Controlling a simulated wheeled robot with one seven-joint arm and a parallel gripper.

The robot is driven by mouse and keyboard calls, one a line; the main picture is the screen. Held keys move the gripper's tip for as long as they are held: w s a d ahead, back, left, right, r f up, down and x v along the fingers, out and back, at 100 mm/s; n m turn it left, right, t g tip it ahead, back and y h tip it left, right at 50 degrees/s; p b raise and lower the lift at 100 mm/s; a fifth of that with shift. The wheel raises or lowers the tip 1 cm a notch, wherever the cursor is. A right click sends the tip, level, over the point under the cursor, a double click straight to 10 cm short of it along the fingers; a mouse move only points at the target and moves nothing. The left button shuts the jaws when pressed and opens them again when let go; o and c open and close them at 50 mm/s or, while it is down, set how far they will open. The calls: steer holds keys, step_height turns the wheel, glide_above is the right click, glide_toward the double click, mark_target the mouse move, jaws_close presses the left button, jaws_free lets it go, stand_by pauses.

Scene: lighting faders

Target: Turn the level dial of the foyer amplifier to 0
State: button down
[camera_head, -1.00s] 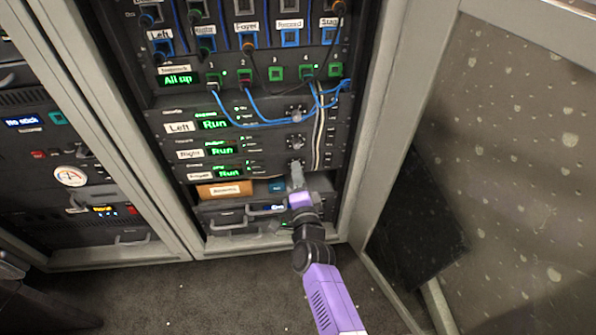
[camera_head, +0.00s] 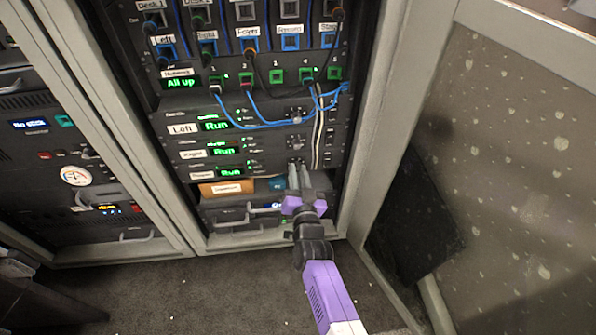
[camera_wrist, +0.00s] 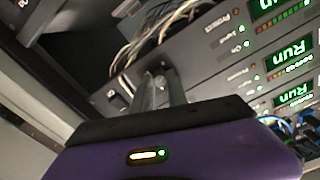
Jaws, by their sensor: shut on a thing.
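The foyer amplifier (camera_head: 262,171) is the lowest of three stacked black amplifiers in the rack, with a green "Run" display (camera_head: 231,172). In the wrist view its front panel (camera_wrist: 205,42) is tilted, nearly upside down. My gripper (camera_head: 298,166) is at the right part of this panel, its fingers pointing into it. The fingertips (camera_wrist: 156,74) are closed around the level dial, which they almost wholly hide. Its pointer and scale cannot be read.
The left amplifier (camera_head: 262,122) and right amplifier (camera_head: 264,147) sit above, with their own dials. Blue cables (camera_head: 262,123) and white cables (camera_head: 317,140) hang close by. A brown box (camera_head: 226,188) lies below the amplifiers.

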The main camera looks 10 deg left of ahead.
steer(key=n, duration=0.4)
steer(key=shift+f, duration=0.1)
stand_by(0.4)
steer(key=c, duration=1.3)
jaws_free()
steer(key=p+v, duration=0.5)
steer(key=v, duration=0.2)
steer(key=shift+s, duration=0.4)
steer(key=shift+d, duration=0.1)
